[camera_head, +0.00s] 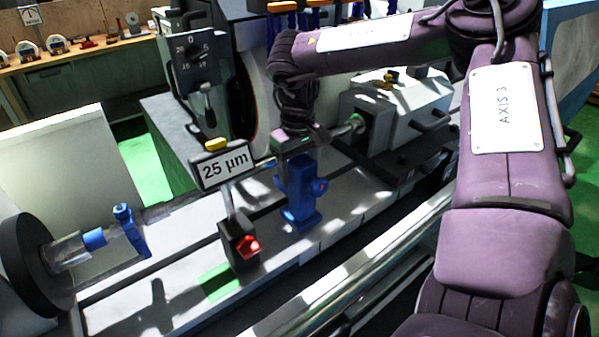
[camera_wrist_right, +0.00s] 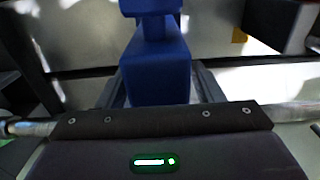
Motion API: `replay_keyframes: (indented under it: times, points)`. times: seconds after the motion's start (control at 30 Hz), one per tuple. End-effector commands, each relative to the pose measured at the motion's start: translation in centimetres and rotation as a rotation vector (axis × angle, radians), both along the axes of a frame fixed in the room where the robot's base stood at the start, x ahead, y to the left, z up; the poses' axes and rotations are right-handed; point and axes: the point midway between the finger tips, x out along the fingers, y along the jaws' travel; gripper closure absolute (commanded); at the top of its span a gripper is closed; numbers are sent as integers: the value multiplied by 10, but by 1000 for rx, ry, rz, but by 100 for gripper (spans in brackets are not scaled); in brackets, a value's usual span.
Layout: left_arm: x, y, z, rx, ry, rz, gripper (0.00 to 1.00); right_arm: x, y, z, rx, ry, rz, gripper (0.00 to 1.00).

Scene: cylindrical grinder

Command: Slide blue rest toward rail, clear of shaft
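The blue rest (camera_head: 300,200) stands upright on the grinder bed, near the middle of the head view. It also fills the top middle of the right wrist view (camera_wrist_right: 156,75). The metal shaft (camera_head: 178,205) runs from the dark chuck at left toward the tailstock at right; parts of it show on both sides of my gripper in the wrist view (camera_wrist_right: 292,112). My right gripper (camera_head: 297,142) is right above the top of the blue rest, at the shaft. Its fingertips are hidden, so I cannot tell whether it grips or touches the rest. My left gripper is out of view.
A "25 µm" sign (camera_head: 223,166) on a dark base with a red light stands left of the rest. A blue clamp (camera_head: 131,230) sits on the shaft near the chuck (camera_head: 35,262). The tailstock (camera_head: 400,115) is at right. A bright rail (camera_head: 365,255) runs along the front.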

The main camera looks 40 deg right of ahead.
Motion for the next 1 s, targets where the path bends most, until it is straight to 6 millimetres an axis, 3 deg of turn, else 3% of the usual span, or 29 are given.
replay_keyframes:
  times: [0.03,0.3,1.0]
  points:
    - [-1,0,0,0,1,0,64,0,0,0,0,0,0,46]
    - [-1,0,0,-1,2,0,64,0,0,0,0,0,0,81]
    - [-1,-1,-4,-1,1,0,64,-18,2,-1,2,3,-1,82]
